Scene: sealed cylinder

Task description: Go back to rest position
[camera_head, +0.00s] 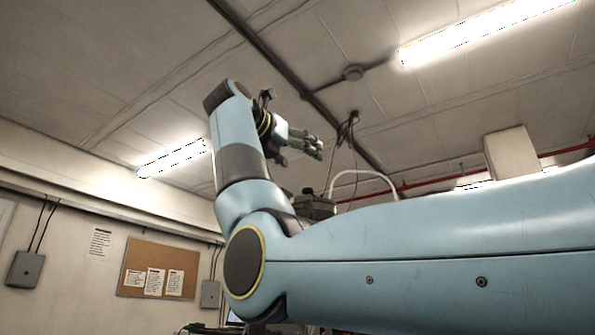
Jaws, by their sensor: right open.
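My right arm comes in from the right edge and fills the lower right of the head view. It bends at a large joint near the middle and rises from there. My right gripper (306,145) is at its upper end, pointing right below the ceiling. It is open and I see nothing between its fingers. It is small in the picture, and the near finger partly covers the other. My left gripper is not in view.
A cork board (157,268) with papers and a grey wall box (25,269) are on the wall at left. Long lamps (480,32) and a dark pipe run along the ceiling. The air around the raised gripper looks clear. My arm hides the lower right.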

